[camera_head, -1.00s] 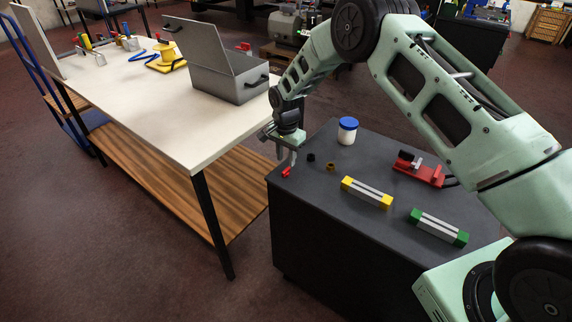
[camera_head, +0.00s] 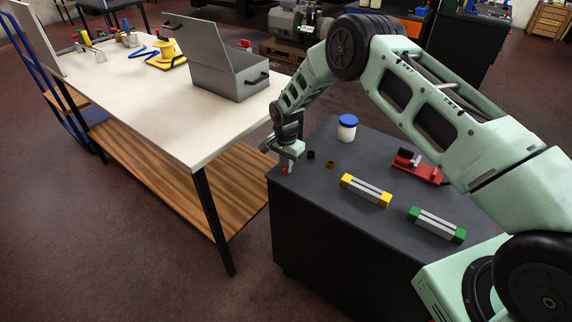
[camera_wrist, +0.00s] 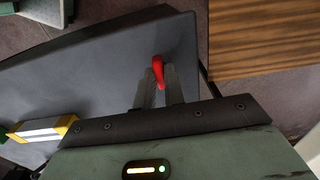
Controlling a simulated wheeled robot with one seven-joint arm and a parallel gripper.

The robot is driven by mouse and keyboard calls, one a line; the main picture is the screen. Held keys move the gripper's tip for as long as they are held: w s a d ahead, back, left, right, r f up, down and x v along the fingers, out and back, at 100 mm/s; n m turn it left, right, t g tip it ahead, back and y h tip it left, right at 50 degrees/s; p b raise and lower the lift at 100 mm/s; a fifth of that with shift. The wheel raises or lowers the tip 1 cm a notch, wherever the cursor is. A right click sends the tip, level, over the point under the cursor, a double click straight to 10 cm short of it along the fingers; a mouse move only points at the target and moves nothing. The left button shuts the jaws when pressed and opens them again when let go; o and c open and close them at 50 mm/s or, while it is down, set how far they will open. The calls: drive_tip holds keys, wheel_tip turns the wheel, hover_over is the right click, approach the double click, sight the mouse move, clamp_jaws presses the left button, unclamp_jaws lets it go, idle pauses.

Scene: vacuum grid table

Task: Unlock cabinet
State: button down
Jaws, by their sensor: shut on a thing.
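My gripper (camera_head: 287,163) is low over the far left corner of the dark cabinet (camera_head: 330,215), its fingers pointing down. It is shut on a small red thing (camera_head: 284,170). In the wrist view the red thing (camera_wrist: 158,68) is slim and rounded and sticks out at the tips of my fingers (camera_wrist: 160,88). I cannot tell whether the red thing touches the cabinet top. No lock or keyhole can be made out.
On the cabinet stand a blue-lidded white jar (camera_head: 347,128), small black (camera_head: 310,155) and brown (camera_head: 330,163) pieces, a yellow-ended bar (camera_head: 366,190), a green-ended bar (camera_head: 437,225) and a red tool (camera_head: 418,168). A white-topped table (camera_head: 190,125) with an open grey box (camera_head: 225,80) is at left.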

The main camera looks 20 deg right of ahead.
drive_tip(key=shift+n+b, duration=0.3)
drive_tip(key=n+b, duration=0.3)
drive_tip(key=shift+f, duration=0.15)
drive_tip(key=n+b, duration=0.3)
drive_tip(key=n, duration=0.4)
drive_tip(key=n+b, duration=0.1)
drive_tip(key=n, duration=0.2)
drive_tip(key=shift+r+n+b, duration=0.2)
drive_tip(key=shift+n+b, duration=0.1)
drive_tip(key=shift+n, duration=1.8)
drive_tip(key=c, duration=1.5)
unclamp_jaws()
drive_tip(key=shift+r, duration=0.1)
